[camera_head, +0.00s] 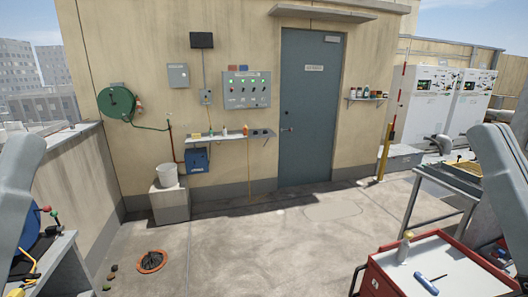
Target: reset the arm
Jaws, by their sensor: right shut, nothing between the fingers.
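My right arm (497,172) rises at the right edge as a grey link. My left arm (18,190) shows as a grey link at the left edge. The left gripper is not in view.
A red cart (400,262) with a bottle and a tool on its top stands front right. A dark metal bench (450,180) is behind it. A grey door (309,110), wall shelf (230,138) and white bucket (167,174) are at the back. The middle floor is clear.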

